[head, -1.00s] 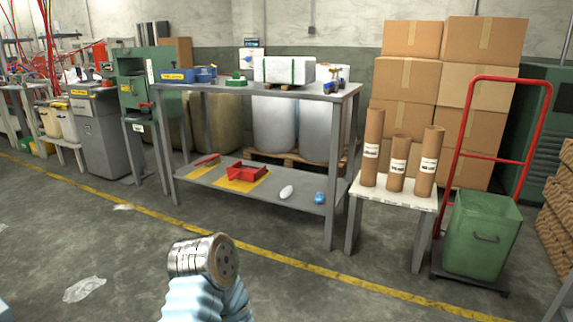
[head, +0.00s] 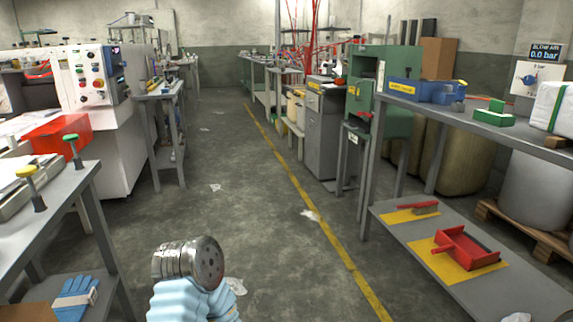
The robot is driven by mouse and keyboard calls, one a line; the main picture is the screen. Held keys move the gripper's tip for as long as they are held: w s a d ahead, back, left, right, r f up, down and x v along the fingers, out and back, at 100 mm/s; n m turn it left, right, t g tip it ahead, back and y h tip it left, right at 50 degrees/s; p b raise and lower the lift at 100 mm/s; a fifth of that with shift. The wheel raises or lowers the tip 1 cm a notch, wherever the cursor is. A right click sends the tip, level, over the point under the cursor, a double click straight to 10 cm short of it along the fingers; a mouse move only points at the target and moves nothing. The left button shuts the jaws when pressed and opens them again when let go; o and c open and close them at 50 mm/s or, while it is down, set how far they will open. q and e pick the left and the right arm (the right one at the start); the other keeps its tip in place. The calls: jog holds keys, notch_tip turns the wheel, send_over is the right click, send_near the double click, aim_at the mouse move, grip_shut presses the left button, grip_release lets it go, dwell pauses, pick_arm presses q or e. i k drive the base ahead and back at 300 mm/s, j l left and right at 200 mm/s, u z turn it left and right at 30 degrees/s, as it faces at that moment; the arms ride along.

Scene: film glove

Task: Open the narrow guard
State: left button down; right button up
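I cannot tell for sure which thing is the narrow guard. At the left in the head view, a white machine (head: 108,150) has a control panel (head: 90,80) with several buttons, and a red cover-like part (head: 60,133) in front of it. A green cabinet (head: 372,62) with an open-looking front stands right of the aisle. One light-blue-sleeved arm link of mine with a round metal end shows at the bottom, far from all of these. No gripper fingers show.
A bench (head: 92,182) with a green and a yellow knob stands at the near left. A grey shelf table (head: 430,105) at the right carries a blue box (head: 405,90), with a red tray (head: 467,247) on its lower shelf. The aisle between, beside a yellow line (head: 345,255), is mostly clear.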

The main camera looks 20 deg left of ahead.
aim_at(58, 124)
jog(key=i+j+u, duration=0.4)
jog(key=i, duration=0.4)
jog(key=i+u, duration=0.4)
jog(key=i, duration=0.35)
jog(key=i+l+u, duration=0.35)
jog(key=i, duration=0.45)
jog(key=i+j+u, duration=0.1)
jog(key=i+u, duration=0.35)
jog(key=i+l+u, duration=0.15)
jog(key=i+u, duration=0.35)
jog(key=i, duration=0.2)
jog(key=i+l+u, duration=0.3)
jog(key=i+u, duration=0.15)
jog(key=i, duration=0.1)
